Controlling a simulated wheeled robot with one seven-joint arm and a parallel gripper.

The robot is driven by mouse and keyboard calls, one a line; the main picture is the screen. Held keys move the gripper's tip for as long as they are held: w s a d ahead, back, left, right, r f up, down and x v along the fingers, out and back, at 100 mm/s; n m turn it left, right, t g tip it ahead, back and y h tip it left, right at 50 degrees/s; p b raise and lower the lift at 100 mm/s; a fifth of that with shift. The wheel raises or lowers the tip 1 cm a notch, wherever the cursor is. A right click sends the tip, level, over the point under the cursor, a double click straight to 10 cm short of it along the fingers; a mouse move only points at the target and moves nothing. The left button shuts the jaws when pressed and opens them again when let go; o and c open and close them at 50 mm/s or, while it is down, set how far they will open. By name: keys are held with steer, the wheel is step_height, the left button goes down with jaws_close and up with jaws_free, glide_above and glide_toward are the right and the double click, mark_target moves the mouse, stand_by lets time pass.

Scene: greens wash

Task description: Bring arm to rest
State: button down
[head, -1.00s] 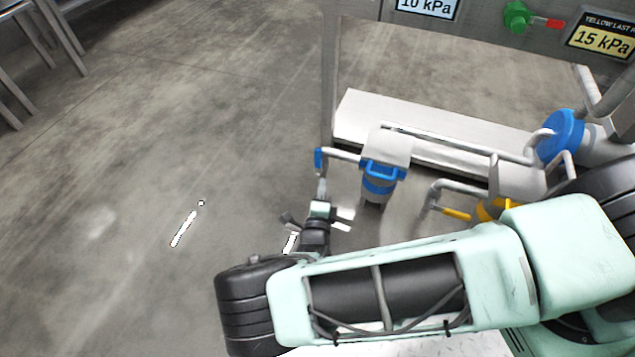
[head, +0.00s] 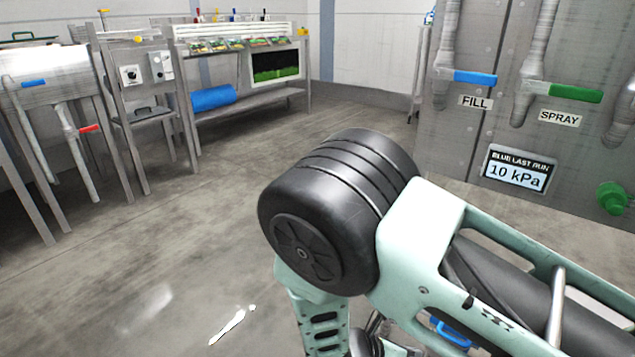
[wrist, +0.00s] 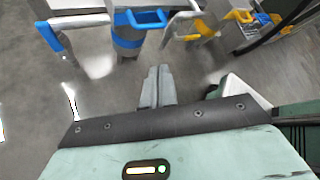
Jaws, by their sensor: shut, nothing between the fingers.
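My gripper (wrist: 157,88) shows in the wrist view with its fingers together and nothing between them. It hangs over bare floor, below a grey canister with a blue band and blue handle (wrist: 148,19) in the picture, and apart from it. In the head view my arm is raised and bent, its black elbow joint in the middle. The gripper itself cannot be made out there.
A yellow handle (wrist: 203,27) is near the canister. Steel benches (head: 255,92) stand at the back left. The floor (head: 130,260) between is clear.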

steer(key=s+a+r+m+g+y+p, duration=0.1)
steer(key=s+r+m+y, duration=0.35)
steer(key=r+m, duration=0.4)
steer(key=s+a+r+m+g+y+p, duration=0.1)
steer(key=s+a+r+m+y+p, duration=0.15)
steer(key=s+r+m, duration=0.65)
steer(key=s+r+m+g+y+p, duration=0.15)
steer(key=r+m+y, duration=0.3)
steer(key=r, duration=0.95)
step_height(320, 180, up, 36)
steer(key=n+p, duration=0.1)
steer(key=p, duration=3.5)
steer(key=shift+s+a+r, duration=0.2)
steer(key=shift+r, duration=0.05)
